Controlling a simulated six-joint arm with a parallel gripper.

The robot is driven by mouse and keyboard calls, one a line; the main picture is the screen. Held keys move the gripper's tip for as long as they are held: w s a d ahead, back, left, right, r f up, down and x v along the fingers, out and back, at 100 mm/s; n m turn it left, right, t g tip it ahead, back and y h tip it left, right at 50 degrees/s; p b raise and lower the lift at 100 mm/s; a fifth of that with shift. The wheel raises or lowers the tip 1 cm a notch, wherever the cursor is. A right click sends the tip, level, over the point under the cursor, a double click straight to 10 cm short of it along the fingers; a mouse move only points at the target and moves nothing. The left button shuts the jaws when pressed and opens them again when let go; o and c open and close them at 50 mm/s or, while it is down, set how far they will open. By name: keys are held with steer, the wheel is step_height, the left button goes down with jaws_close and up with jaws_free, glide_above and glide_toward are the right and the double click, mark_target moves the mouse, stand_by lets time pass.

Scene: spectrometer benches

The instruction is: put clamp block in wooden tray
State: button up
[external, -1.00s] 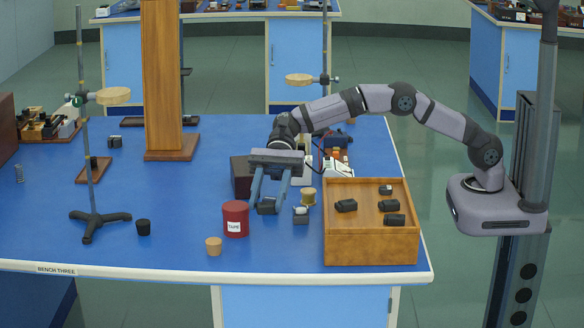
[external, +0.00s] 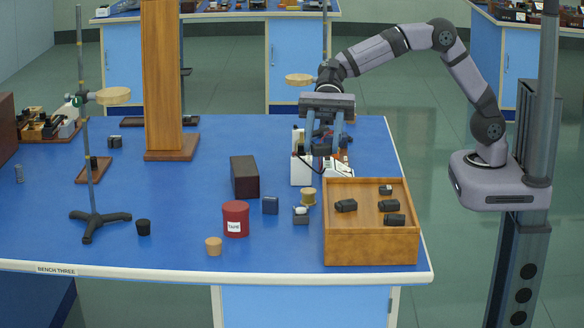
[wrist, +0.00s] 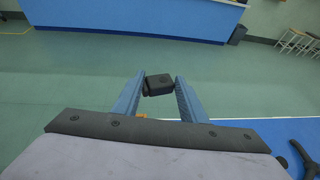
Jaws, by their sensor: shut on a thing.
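My gripper (external: 322,150) is raised above the back right part of the blue bench, behind the wooden tray (external: 370,243). In the wrist view my gripper (wrist: 159,87) is shut on a small black block, which I take to be the clamp block (wrist: 158,83); it sits between the fingertips. In the external view the held block is hard to tell from the dark items behind it. The wooden tray stands at the front right corner, open on top, with several small black blocks on its floor.
Left of the tray stand a spool (external: 308,197), a small grey block with a white top (external: 300,215), a dark blue-grey block (external: 270,205), a red jar (external: 236,220) and a dark box (external: 244,177). White apparatus (external: 302,160) stands near my gripper. A tall wooden post (external: 163,75) rises further left.

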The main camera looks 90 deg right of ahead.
glide_above(351, 221)
step_height(351, 221, down, 7)
steer(key=shift+a+f+n+g, duration=0.1)
steer(key=shift+n+g, duration=0.6)
steer(key=shift+g, duration=0.1)
steer(key=shift+f, duration=0.15)
steer(key=shift+f, duration=4.85)
steer(key=shift+f, duration=0.1)
steer(key=o, duration=0.7)
steer(key=shift+f, duration=0.1)
steer(key=o, duration=0.4)
